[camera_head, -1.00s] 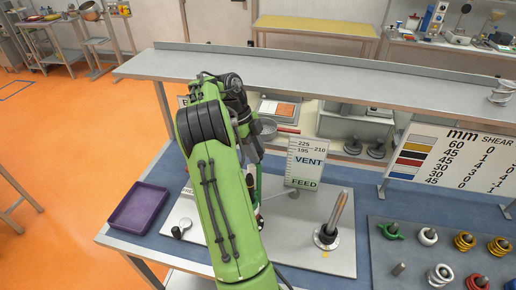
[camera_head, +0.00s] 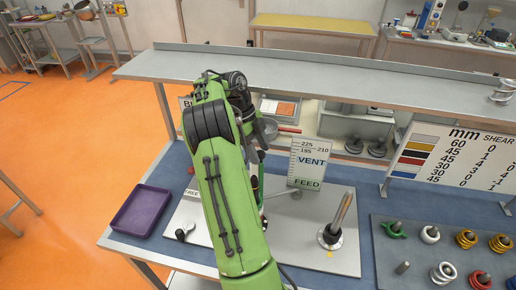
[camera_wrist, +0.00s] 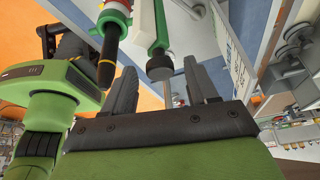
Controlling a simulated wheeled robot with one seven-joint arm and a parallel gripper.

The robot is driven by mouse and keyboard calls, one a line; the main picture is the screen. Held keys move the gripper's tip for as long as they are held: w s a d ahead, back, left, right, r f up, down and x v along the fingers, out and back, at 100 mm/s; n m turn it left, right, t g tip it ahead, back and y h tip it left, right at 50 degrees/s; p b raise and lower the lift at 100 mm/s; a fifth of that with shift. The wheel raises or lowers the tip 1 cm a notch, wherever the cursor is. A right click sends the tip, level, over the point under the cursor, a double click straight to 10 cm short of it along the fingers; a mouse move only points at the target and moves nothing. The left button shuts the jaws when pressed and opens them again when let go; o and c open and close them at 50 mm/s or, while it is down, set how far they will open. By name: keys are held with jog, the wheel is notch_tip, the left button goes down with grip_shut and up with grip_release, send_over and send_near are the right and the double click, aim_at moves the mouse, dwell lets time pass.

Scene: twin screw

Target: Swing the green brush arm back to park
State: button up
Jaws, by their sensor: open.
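In the wrist view my gripper (camera_wrist: 160,68) has its two grey fingers spread apart. A pale bar with green edging (camera_wrist: 145,25), which looks like the green brush arm, comes down from the top between them. A dark round knob (camera_wrist: 160,66) at its end appears between the fingertips; I cannot tell whether they touch it. A red, green and black tapered piece (camera_wrist: 109,45) hangs to the left of the left finger. In the head view my arm hides the gripper and most of the brush arm.
A VENT/FEED scale card (camera_head: 308,163) stands on the pale plate (camera_head: 290,240). A tilted rod in a dark-based holder (camera_head: 332,233) is to its right. A purple tray (camera_head: 140,211) lies left. A rack of coloured springs (camera_head: 450,250) is at right. A shelf (camera_head: 330,85) runs behind.

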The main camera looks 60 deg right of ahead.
jog(key=p+v, duration=0.4)
jog(key=v, duration=0.8)
